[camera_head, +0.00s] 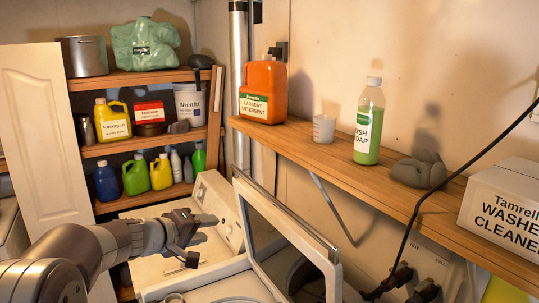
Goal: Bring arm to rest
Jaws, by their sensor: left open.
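My left arm comes in from the lower left, and my left gripper (199,241) is at its end, over the white washer (150,270). The gripper is open, with nothing seen between its fingers. The washer's lid (285,235) stands raised just to the right of the gripper, with a gap between them. My right gripper is not in view.
A wooden shelf (310,152) on the right wall holds an orange detergent bottle (263,92), a small cup (324,128), a green dish soap bottle (368,125), a grey lump (417,172) and a washer cleaner box (507,212). Shelves of bottles stand behind. A black cable (415,215) hangs right.

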